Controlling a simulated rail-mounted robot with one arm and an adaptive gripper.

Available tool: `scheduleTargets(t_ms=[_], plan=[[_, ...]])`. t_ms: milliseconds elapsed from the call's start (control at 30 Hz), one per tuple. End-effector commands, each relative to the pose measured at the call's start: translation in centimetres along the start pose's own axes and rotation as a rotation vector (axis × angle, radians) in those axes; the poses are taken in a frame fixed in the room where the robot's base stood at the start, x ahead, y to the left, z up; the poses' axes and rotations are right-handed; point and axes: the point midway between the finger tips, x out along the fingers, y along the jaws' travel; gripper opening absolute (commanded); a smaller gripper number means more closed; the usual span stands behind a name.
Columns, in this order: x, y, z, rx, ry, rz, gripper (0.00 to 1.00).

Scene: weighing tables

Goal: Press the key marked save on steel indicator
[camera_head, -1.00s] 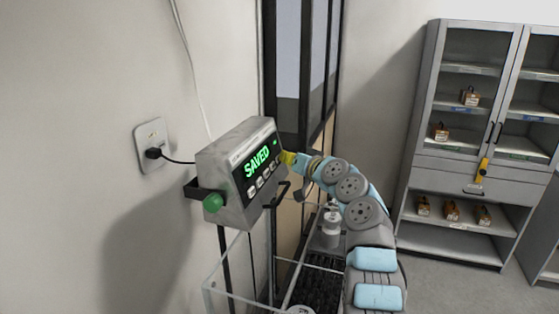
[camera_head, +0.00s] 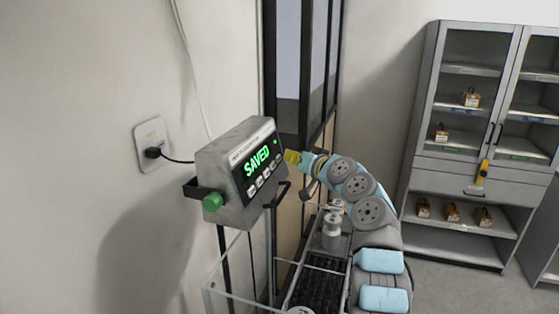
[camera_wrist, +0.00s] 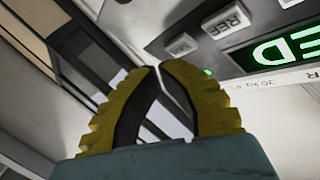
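In the wrist view the fingertips (camera_wrist: 155,68) come together with nothing held. The wrist view shows a key marked REF (camera_wrist: 227,20), a neighbouring key (camera_wrist: 181,44) and part of the display (camera_wrist: 285,48). I cannot make out the save key.
A green knob (camera_head: 212,201) is on the indicator's bracket. A wall socket (camera_head: 152,146) with a black plug and cable is at left. A clear-sided enclosure (camera_head: 212,290) and a metal weight (camera_head: 332,232) are below. A cabinet (camera_head: 430,110) stands at right.

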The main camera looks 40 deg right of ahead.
Motion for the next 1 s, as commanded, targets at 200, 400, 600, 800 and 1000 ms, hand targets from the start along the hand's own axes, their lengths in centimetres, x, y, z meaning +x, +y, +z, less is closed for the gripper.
scheduleTargets(t_ms=[200,400,600,800,1000], plan=[[-0.1,0.1,0.0,0.000,0.001,0.001,0.00],[-0.9,0.6,-0.5,0.000,0.003,0.002,0.00],[-2.2,1.3,-1.2,-0.001,0.005,0.002,0.00],[-3.4,1.9,-1.8,-0.001,0.001,0.000,0.00],[-4.0,2.2,-2.2,0.000,0.001,0.001,0.00]])
